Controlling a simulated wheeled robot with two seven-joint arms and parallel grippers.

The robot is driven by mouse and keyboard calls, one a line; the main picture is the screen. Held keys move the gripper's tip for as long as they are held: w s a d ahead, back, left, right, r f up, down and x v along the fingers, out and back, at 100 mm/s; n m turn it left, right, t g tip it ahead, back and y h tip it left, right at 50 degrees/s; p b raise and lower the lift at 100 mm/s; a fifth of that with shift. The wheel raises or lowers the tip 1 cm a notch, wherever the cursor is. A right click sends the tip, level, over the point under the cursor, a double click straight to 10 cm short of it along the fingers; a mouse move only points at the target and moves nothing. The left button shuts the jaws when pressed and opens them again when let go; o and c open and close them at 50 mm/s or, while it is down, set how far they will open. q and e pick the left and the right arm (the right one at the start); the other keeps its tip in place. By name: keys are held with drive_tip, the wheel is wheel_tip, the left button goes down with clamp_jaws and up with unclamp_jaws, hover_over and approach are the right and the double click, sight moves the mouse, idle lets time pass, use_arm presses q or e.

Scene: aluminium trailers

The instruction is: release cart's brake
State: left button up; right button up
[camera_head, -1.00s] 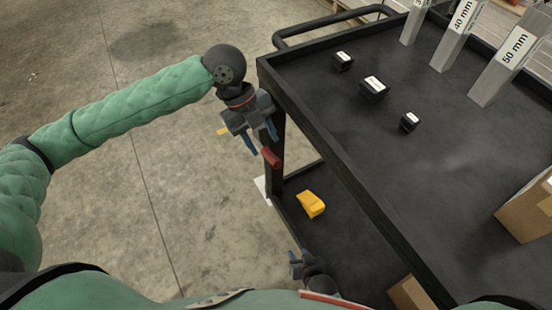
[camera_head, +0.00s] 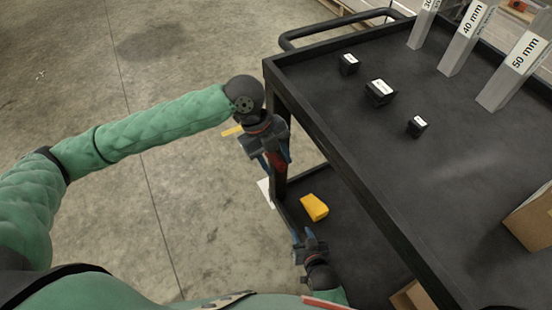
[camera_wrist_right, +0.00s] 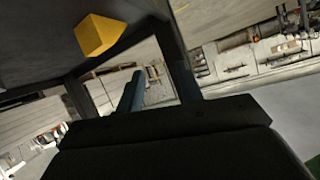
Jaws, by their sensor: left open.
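The cart (camera_head: 330,160) is black, with an upper tray and a lower shelf. A small red part (camera_head: 279,160), which may be the brake handle, shows by the cart's near-left corner post. My left gripper (camera_head: 273,164) is open beside that post, with the red part at its fingers. I cannot tell whether they touch it, as the gripper partly hides it. My right gripper (camera_head: 302,238) is low, near the lower shelf's edge. Its blue fingers also show close together in the right wrist view (camera_wrist_right: 130,93), with nothing seen between them.
A yellow wedge (camera_head: 314,207) lies on the lower shelf and shows in the right wrist view (camera_wrist_right: 100,34). Small black boxes (camera_head: 380,92), labelled metal bars (camera_head: 466,38) and a cardboard box (camera_head: 533,225) stand on the upper tray. Open concrete floor (camera_head: 150,220) is at left.

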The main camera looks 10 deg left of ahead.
use_arm(q)
clamp_jaws()
drive_tip(key=shift+r, duration=0.15)
use_arm(e)
drive_tip(key=shift+r, duration=0.1)
